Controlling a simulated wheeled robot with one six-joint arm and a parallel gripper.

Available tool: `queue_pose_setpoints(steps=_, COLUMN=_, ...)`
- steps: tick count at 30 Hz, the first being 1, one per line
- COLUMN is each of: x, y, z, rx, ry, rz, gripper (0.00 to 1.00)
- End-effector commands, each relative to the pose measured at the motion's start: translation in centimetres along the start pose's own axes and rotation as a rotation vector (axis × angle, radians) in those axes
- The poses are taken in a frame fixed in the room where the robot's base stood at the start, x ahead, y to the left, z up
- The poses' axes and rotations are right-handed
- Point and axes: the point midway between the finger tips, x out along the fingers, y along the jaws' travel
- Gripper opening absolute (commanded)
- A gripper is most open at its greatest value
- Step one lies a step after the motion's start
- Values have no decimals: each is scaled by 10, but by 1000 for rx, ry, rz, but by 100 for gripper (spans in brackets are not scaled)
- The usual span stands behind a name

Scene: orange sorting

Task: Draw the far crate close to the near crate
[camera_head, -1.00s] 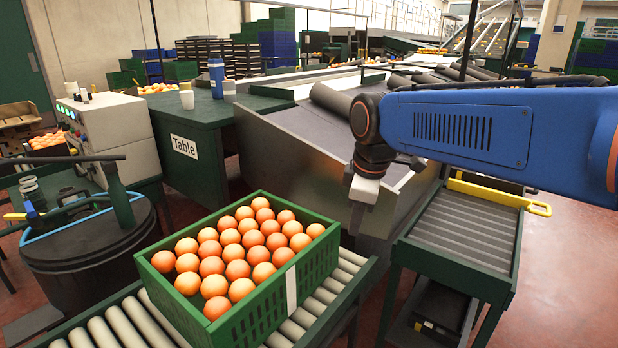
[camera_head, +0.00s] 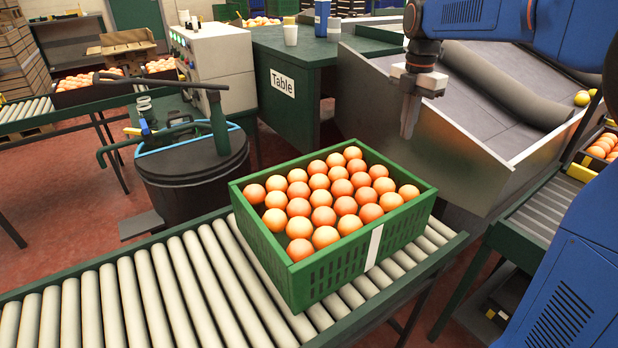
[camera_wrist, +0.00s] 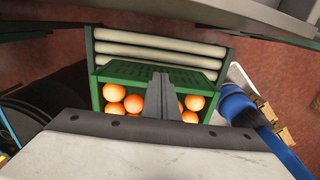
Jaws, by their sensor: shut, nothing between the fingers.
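A green crate (camera_head: 330,262) full of oranges sits on the roller conveyor in the middle of the head view, with a white strip on its front side. It also shows in the wrist view (camera_wrist: 118,70), partly hidden behind my gripper. It is the only green crate on these rollers in view; I cannot make out a second one nearby. My gripper (camera_head: 408,132) points down, shut and empty, above and beyond the crate's far right side, apart from it. Its fingers also show in the wrist view (camera_wrist: 160,98), in front of the crate.
The roller conveyor (camera_head: 90,310) is bare left of the crate. A dark bin (camera_head: 195,185) stands behind it, and a green table (camera_head: 285,110) farther back. A metal chute (camera_head: 460,145) lies beyond my gripper. Another roller stand (camera_head: 550,205) is at right, with a dark orange-filled crate (camera_head: 605,147).

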Motion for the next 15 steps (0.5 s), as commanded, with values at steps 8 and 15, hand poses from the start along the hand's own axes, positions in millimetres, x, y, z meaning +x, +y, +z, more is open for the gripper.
queue_pose_setpoints(steps=8, x=10, y=0, z=0, rx=2, ry=0, rz=-1, gripper=0)
queue_pose_setpoints(steps=15, x=34, y=-1, z=0, rx=3, ry=1, rz=-2, gripper=0)
